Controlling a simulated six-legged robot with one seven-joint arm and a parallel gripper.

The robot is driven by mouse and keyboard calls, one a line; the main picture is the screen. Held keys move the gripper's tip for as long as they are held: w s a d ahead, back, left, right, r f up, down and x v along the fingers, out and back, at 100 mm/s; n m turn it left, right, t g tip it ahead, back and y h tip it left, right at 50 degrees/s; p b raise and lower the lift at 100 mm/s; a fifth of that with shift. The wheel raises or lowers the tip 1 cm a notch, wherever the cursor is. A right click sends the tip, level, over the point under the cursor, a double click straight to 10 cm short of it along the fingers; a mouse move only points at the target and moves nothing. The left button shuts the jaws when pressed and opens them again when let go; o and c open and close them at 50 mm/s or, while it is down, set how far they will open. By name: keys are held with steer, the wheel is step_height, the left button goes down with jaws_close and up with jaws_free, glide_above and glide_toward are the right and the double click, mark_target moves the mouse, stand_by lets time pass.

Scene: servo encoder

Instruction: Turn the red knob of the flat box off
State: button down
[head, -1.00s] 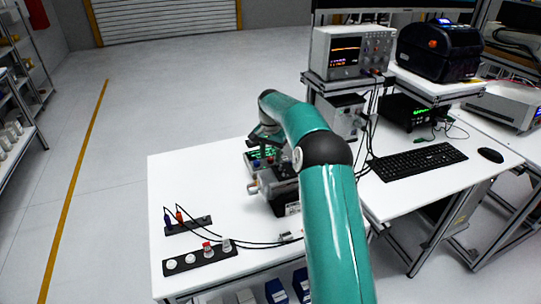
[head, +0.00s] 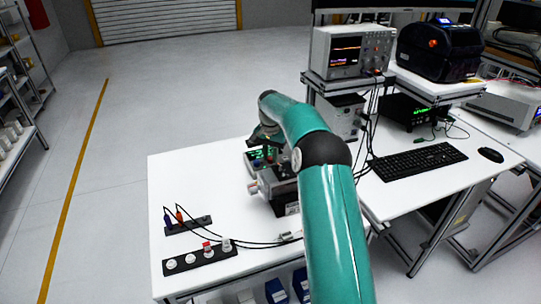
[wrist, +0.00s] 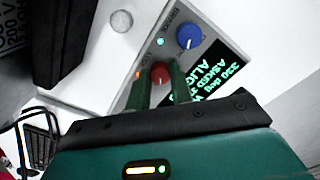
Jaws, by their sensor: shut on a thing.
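The flat box (wrist: 203,62) is pale grey, with a dark display of green text (wrist: 210,80). Its red knob (wrist: 160,72) sits between the two green fingers of my gripper (wrist: 159,84) in the wrist view, and the fingers are shut on it. A blue knob (wrist: 189,36) stands on the same face, clear of the fingers. An orange light glows beside the red knob and a green light near the blue one. In the head view the flat box (head: 251,164) is partly hidden by my arm, and the red knob cannot be made out.
A dark boxy device (head: 272,190) stands close in front of the flat box on the white table (head: 185,160). A black strip with several knobs (head: 170,266) and a smaller strip with cables (head: 205,222) lie at the front left. An oscilloscope (head: 318,50) stands at the back right.

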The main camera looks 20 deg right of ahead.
mark_target(271, 158)
steer(key=n, duration=0.5)
steer(key=shift+n, duration=0.4)
steer(key=n, duration=0.5)
stand_by(0.4)
steer(key=c, duration=1.2)
jaws_free()
steer(key=shift+c, duration=0.2)
steer(key=shift+r, duration=0.1)
step_height(271, 158, up, 14)
